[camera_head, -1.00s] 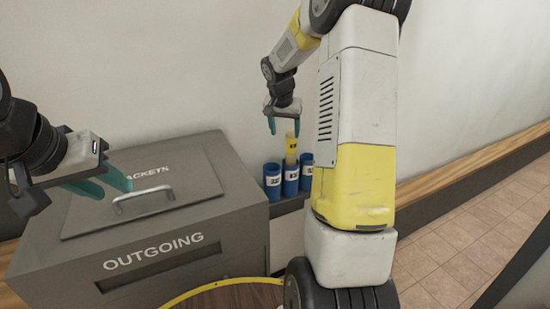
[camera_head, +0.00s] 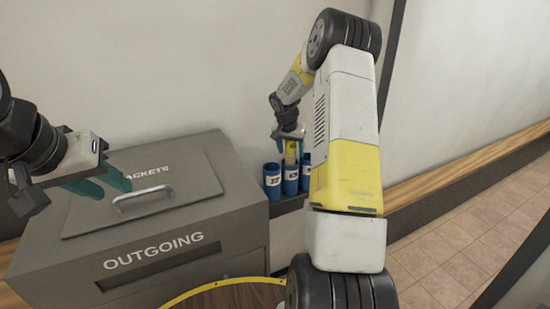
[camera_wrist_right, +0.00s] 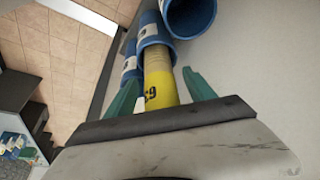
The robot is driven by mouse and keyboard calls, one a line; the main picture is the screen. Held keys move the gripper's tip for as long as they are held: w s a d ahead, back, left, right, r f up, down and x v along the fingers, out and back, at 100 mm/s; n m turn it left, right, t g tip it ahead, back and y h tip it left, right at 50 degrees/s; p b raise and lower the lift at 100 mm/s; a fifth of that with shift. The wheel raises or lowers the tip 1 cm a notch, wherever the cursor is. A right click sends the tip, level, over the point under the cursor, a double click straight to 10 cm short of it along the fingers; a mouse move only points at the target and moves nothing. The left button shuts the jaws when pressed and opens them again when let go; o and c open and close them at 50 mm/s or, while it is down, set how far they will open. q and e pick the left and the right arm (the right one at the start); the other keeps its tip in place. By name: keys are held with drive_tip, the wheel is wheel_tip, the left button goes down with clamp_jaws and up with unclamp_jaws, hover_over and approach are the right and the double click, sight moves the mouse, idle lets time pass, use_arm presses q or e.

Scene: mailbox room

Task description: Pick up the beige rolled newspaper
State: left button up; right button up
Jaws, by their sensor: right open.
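The beige rolled newspaper (camera_wrist_right: 158,62) has a yellow band marked with black figures near its end. It stands in the middle blue tube (camera_head: 290,180), its upper part sticking out; only a yellow bit (camera_head: 290,150) shows in the head view. My right gripper (camera_wrist_right: 161,84) is open, with one teal finger on each side of the newspaper's yellow end. In the head view the right gripper (camera_head: 291,147) is just above the tubes. My left gripper (camera_head: 108,184) appears open and empty above the grey outgoing box.
Blue tubes stand at either side, the left one (camera_head: 272,181) and the right one (camera_head: 306,172), close to the middle tube. The grey outgoing box (camera_head: 165,240) with a handled lid (camera_head: 150,190) is left of them. The wall (camera_head: 200,60) is close behind.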

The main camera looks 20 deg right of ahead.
drive_tip(key=shift+c, duration=0.4)
clamp_jaws()
drive_tip(key=shift+r, duration=0.1)
drive_tip(key=shift+r, duration=0.1)
